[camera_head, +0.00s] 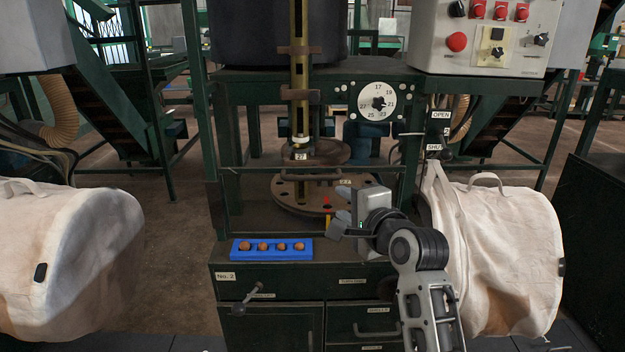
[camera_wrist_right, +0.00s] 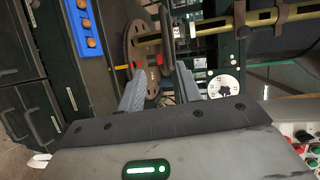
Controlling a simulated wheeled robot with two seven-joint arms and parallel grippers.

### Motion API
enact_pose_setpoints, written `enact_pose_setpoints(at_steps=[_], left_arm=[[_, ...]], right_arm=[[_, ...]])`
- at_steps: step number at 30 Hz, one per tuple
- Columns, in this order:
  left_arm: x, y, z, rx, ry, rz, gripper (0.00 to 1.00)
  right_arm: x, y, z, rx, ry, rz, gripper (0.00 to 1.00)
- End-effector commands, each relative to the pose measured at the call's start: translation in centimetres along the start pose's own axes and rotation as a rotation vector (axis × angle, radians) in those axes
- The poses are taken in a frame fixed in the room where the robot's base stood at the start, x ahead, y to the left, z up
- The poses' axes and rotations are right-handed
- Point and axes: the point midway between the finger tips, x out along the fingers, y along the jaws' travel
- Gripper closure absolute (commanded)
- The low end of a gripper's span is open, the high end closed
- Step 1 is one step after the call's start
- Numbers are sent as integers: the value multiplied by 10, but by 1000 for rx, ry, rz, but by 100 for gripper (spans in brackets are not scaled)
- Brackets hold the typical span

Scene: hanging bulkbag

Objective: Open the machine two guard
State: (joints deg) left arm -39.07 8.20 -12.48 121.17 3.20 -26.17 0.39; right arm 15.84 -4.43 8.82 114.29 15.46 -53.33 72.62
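The machine two guard (camera_head: 262,170) is a thin dark frame across the front of the green machine, with a dark bar handle (camera_head: 311,177) at its middle. OPEN (camera_head: 441,115) and SHUT (camera_head: 433,148) labels sit on the right post; the guard's bar is a little below the SHUT label. My right gripper (camera_head: 340,222) is in front of the machine, below and right of the handle. In the right wrist view its two fingers (camera_wrist_right: 160,88) are apart with nothing held between them, and the handle (camera_wrist_right: 166,25) shows beyond them. My left gripper is out of view.
A blue tray (camera_head: 235,257) with several brown round pieces sits on the ledge at left. Behind the guard are a round perforated plate (camera_head: 290,196) and a numbered dial (camera_head: 378,103). White bulk bags (camera_head: 500,250) flank the machine. A control box (camera_head: 425,30) hangs upper right.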

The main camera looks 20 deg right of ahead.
Motion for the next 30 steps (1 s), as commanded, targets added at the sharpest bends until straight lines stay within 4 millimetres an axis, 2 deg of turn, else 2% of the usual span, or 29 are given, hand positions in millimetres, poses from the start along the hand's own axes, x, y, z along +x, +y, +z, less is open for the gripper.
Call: enact_pose_setpoints(at_steps=[2, 8, 11, 24, 30], left_arm=[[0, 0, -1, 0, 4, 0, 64], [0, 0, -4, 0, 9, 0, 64], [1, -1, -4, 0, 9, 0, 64], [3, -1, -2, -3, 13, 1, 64], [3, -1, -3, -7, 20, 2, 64]], right_arm=[[2, -9, -1, 46, -4, -11, 66], [11, -11, -1, 56, -5, -13, 66], [26, -12, -1, 54, -5, -13, 66], [117, -12, -1, 51, -4, -11, 66], [145, -12, -1, 51, -4, -13, 66]])
